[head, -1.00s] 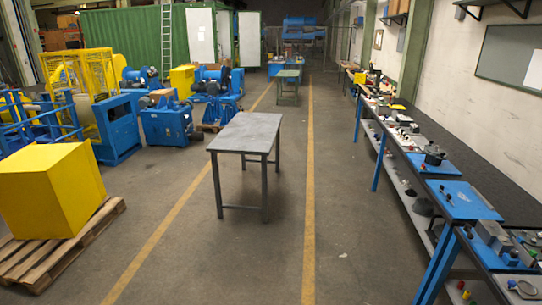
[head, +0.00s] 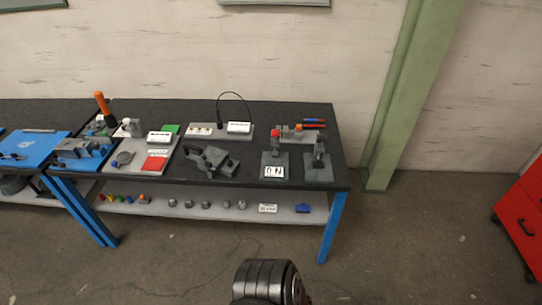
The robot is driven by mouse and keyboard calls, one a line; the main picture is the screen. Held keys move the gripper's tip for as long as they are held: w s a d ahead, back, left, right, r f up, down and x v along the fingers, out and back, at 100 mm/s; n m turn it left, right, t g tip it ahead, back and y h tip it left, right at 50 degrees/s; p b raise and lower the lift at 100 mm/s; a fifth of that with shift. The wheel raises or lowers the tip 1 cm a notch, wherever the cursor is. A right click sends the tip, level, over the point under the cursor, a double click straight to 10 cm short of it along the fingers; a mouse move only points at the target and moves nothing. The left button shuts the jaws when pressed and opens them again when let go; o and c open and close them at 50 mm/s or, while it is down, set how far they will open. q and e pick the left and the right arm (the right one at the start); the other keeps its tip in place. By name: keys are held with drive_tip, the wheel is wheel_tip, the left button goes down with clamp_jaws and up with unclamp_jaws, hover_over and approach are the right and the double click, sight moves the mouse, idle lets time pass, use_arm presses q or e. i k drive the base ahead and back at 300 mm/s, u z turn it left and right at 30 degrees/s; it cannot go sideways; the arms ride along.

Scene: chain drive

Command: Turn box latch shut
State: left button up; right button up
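I cannot clearly pick out a box latch at this distance. The head view shows a long dark workbench (head: 262,116) with several small fixtures. A dark grey device with a lever (head: 213,161) lies near the front edge. To its right are a grey fixture with a red top (head: 275,160) and a white marked label, and a grey upright fixture (head: 318,163). A blue-based fixture (head: 82,150) sits further left. Neither gripper is in view; only a dark ribbed part of my own body shows at the bottom.
A lower shelf (head: 240,213) carries several small parts. Blue legs (head: 332,226) stand at the bench's right end. A green pillar (head: 402,100) is right of it, and a red cabinet (head: 520,225) at the far right. The floor in front is clear.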

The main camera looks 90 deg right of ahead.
sight(208, 164)
drive_tip(key=z, duration=2.8)
drive_tip(key=i, duration=1.65)
